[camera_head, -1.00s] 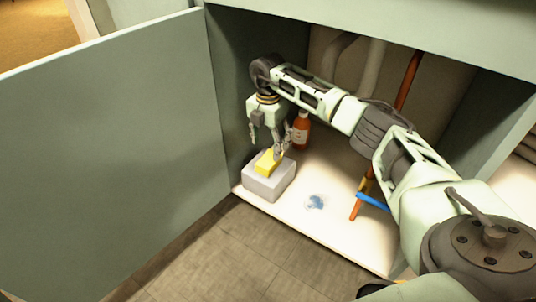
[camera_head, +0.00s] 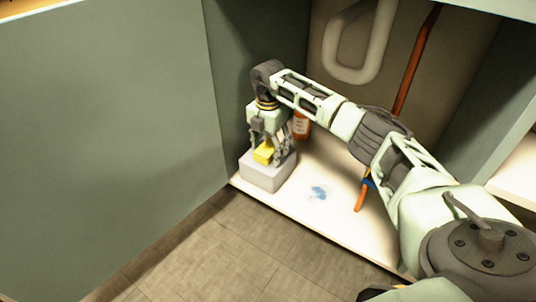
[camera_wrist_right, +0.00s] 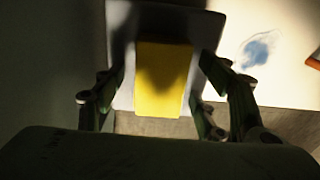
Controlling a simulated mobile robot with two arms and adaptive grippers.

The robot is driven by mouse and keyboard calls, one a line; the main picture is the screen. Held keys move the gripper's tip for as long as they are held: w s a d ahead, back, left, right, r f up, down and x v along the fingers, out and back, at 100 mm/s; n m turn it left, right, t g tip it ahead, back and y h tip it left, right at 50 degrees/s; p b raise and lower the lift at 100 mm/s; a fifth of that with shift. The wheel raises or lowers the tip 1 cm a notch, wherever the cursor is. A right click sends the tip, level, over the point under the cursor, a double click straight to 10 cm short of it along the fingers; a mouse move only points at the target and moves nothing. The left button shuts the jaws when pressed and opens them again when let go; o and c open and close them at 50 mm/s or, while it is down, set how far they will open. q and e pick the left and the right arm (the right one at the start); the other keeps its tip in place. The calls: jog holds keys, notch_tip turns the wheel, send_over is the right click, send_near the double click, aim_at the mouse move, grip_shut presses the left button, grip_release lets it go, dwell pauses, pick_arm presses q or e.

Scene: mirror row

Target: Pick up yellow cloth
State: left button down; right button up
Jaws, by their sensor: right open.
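The yellow cloth (camera_head: 264,153) is a folded block lying on top of a pale grey box (camera_head: 266,175) at the front left of the cabinet floor. My right gripper (camera_head: 267,156) points down over it, with a finger on each side. In the right wrist view the cloth (camera_wrist_right: 162,82) lies between the two open fingers (camera_wrist_right: 160,100), and gaps show on both sides. The fingers' exact height beside the cloth is hard to tell. My left gripper is not in view.
An orange bottle (camera_head: 301,125) stands behind my right gripper. A blue stain (camera_head: 319,193) marks the white cabinet floor (camera_head: 310,215). An orange pole (camera_head: 408,75) leans to the right, near white pipes (camera_head: 383,40). The open cabinet door (camera_head: 110,140) stands close on the left.

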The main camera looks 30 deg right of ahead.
jog(key=c, duration=1.1)
jog(key=shift+c, duration=0.2)
jog(key=shift+r, duration=0.15)
